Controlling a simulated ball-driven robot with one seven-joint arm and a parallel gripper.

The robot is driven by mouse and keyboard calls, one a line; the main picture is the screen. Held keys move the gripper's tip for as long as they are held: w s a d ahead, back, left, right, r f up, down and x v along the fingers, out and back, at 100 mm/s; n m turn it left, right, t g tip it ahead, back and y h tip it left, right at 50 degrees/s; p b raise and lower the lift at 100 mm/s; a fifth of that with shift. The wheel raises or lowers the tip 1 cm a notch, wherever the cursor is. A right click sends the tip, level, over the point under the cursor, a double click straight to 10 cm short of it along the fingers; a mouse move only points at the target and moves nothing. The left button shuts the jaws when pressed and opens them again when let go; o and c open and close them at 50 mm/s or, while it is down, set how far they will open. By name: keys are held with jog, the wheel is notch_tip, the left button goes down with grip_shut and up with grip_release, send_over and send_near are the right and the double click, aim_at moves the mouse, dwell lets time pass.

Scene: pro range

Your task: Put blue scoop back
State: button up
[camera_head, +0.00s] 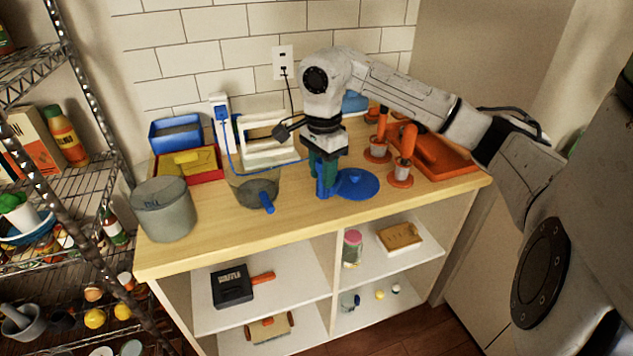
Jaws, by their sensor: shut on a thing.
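My gripper (323,172), with green fingers, points down over the front middle of the wooden counter. It is shut on a blue piece (322,190), which appears to be the blue scoop. My fingers hide much of its shape, and I cannot tell whether it touches the counter. A round blue disc (358,184) lies flat just to its right. A clear dark container (243,192) with a blue handle (266,202) stands to the left of my gripper.
A grey canister (165,210) stands at the counter's left end. Blue (176,119) and yellow-red (186,164) bins and a white appliance (267,141) are behind. Orange-handled tools (404,154) and an orange tray (451,158) are at right. The front strip is clear.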

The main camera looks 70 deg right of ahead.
aim_at(316, 191)
jog(key=f, duration=0.1)
jog(key=w+d+f+p, duration=0.1)
jog(key=f, duration=0.1)
jog(key=w+f, duration=0.1)
jog(key=f, duration=0.1)
jog(key=shift+d, duration=0.2)
jog(key=shift+f, duration=0.55)
jog(key=shift+f, duration=0.2)
jog(key=o, duration=1)
jog(key=shift+r, duration=0.1)
jog(key=shift+o, duration=0.2)
jog(key=shift+r, duration=0.1)
notch_tip(316, 191, up, 12)
jog(key=b, duration=0.1)
jog(key=shift+b, duration=0.35)
